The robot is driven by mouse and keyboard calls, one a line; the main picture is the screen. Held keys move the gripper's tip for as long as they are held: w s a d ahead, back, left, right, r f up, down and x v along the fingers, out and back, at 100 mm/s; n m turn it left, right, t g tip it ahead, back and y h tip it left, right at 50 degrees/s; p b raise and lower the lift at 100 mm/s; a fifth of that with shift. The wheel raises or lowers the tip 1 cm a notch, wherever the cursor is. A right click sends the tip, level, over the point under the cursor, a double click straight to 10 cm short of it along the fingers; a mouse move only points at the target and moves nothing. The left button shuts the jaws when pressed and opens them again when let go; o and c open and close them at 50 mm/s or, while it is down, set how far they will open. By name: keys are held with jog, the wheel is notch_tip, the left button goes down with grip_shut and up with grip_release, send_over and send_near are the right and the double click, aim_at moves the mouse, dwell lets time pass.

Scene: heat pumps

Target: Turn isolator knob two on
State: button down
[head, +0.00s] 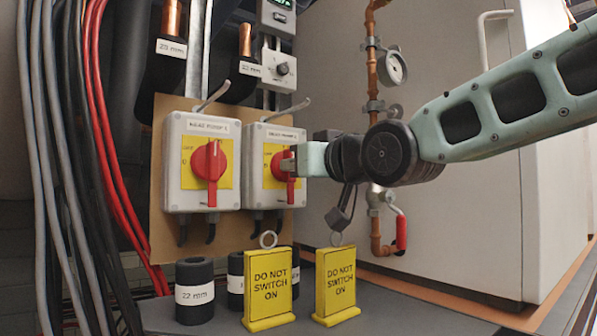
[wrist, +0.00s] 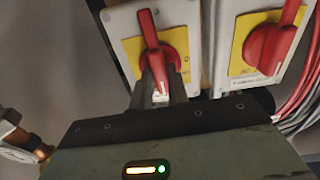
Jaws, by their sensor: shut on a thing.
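Two grey isolator boxes with yellow plates and red knobs hang side by side on a tan board in the head view. The right one's red knob (head: 282,168) is the one at my gripper (head: 291,164), which is shut on its handle from the right. In the wrist view this knob (wrist: 157,45) sits between my fingers (wrist: 163,98), its handle slightly tilted. In the head view, the fingers hide part of it, so its exact angle is hard to tell. The left isolator's knob (head: 210,162) stands upright and untouched; it shows in the wrist view (wrist: 268,45) at the right.
Two yellow "DO NOT SWITCH ON" tags (head: 269,285) (head: 336,282) stand on the grey ledge below. Black capped cylinders (head: 194,272) are beside them. Cables (head: 105,130) run at left. Copper pipe with a gauge (head: 392,67) and a red-handled valve (head: 401,232) are behind my arm.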

jog(key=shift+f+m, duration=0.1)
jog(key=shift+m, duration=0.2)
jog(key=c, duration=1.4)
grip_release()
jog(key=shift+o, duration=0.2)
jog(key=shift+s+d, duration=0.1)
